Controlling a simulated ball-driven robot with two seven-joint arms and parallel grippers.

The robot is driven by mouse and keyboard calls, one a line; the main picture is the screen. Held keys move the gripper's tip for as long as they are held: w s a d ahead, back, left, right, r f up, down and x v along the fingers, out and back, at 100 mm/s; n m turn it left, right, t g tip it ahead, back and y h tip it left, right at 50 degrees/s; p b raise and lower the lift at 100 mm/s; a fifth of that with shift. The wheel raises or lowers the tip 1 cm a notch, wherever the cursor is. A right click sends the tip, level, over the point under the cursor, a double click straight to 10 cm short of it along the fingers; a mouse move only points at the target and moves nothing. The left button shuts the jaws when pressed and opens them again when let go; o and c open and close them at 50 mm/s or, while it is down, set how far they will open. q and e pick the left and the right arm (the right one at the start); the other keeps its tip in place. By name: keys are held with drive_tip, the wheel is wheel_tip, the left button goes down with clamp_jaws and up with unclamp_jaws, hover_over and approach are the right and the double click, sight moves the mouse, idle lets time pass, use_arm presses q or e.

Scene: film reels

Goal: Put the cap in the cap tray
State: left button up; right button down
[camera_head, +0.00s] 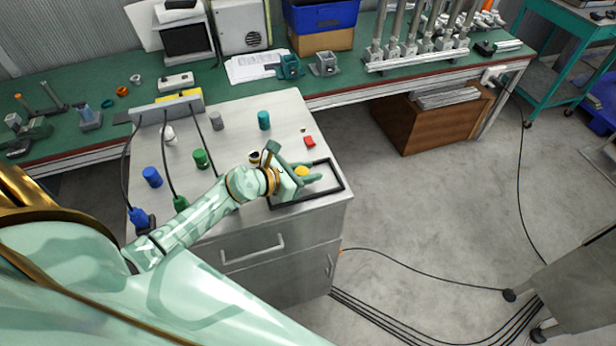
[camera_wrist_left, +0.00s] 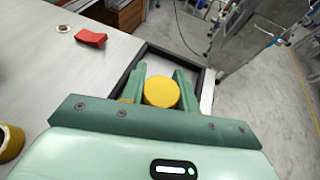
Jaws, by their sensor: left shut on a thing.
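The yellow round cap (camera_wrist_left: 160,91) sits between the two green fingers of my left gripper (camera_wrist_left: 160,71), which is shut on it. In the head view the cap (camera_head: 301,171) shows as a small yellow disc between the fingers of the left gripper (camera_head: 314,172). The cap tray (camera_head: 335,172) is a shallow black-rimmed tray at the right front of the grey cabinet top. The gripper and cap are over this tray, whose dark rim (camera_wrist_left: 203,80) surrounds the fingertips in the wrist view. The cap's exact height above the tray floor is unclear. My right gripper is not in view.
A red block (camera_head: 309,141) lies just behind the tray. Teal (camera_head: 264,120), grey (camera_head: 216,120), green (camera_head: 201,159) and blue (camera_head: 151,177) cylinders stand on the cabinet top. Black cables (camera_head: 165,150) hang across its left side. The green workbench (camera_head: 90,80) runs behind.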

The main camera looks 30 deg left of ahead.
use_arm(q)
drive_tip(key=shift+f, duration=0.15)
drive_tip(key=shift+f, duration=0.2)
drive_tip(key=o, duration=0.7)
drive_tip(key=shift+r, duration=0.1)
drive_tip(key=shift+c, duration=0.2)
drive_tip(key=shift+r, duration=0.1)
drive_tip(key=shift+s+a+r, duration=0.1)
drive_tip(key=shift+s+r, duration=0.05)
drive_tip(key=shift+s, duration=0.05)
drive_tip(key=p+v, duration=0.1)
drive_tip(key=v, duration=1)
drive_tip(key=shift+s+a, duration=0.1)
drive_tip(key=shift+s, duration=0.2)
